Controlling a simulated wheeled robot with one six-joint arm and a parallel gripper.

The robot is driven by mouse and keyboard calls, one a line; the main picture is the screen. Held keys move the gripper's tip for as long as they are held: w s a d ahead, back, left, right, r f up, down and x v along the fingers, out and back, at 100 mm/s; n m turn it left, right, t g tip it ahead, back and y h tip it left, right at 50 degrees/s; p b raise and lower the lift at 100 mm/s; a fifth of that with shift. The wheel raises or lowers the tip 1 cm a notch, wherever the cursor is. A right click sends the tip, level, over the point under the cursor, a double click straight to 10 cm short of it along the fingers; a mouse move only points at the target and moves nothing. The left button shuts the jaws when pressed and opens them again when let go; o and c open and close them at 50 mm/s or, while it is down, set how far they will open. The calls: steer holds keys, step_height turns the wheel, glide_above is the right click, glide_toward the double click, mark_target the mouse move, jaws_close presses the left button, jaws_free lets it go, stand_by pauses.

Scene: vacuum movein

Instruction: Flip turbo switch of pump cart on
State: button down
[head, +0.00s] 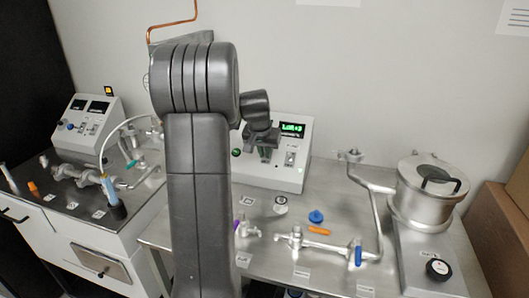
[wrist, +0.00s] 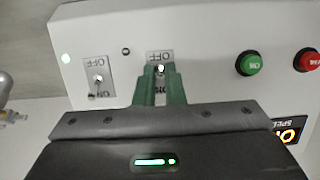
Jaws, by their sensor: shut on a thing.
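The control box (head: 299,128) with a lit green readout stands at the back of the middle metal table. My gripper (head: 265,152) is in front of its panel. In the wrist view, where the labels read upside down, the green fingers (wrist: 161,78) are closed around a small toggle switch (wrist: 160,68) beside an OFF label. The fingers cover most of this switch's plate, so its lever position and name are hidden. A second toggle switch (wrist: 98,78) with OFF and ON marks is to its left, apart from the fingers; it also shows in the head view (head: 290,158).
A green button (wrist: 249,63) and a red button (wrist: 306,60) are right of the fingers. A lidded metal chamber (head: 425,195) and pipes stand on the table's right. Another cart with a control box (head: 92,120) is at left. My arm hides the middle.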

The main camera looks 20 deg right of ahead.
steer(key=shift+r+p, duration=0.25)
steer(key=shift+p, duration=0.3)
steer(key=p, duration=0.2)
steer(key=r+g+y+p, duration=0.1)
steer(key=p, duration=0.2)
steer(key=shift+w+d+g, duration=0.25)
steer(key=shift+g, duration=0.05)
steer(key=g+y+p, duration=0.1)
steer(key=p, duration=0.2)
steer(key=w+g+y+p, duration=0.1)
steer(key=p, duration=0.2)
steer(key=shift+d, duration=0.35)
steer(key=g, duration=0.1)
steer(key=g+y+p, duration=0.1)
steer(key=shift+w+d+f+g+y, duration=0.25)
steer(key=shift+w+d+g+y, duration=0.05)
steer(key=shift+w+g, duration=0.1)
steer(key=shift+w+d+g+y, duration=0.25)
steer(key=shift+g+y, duration=0.35)
steer(key=shift+g, duration=0.2)
steer(key=c, duration=1.5)
jaws_free()
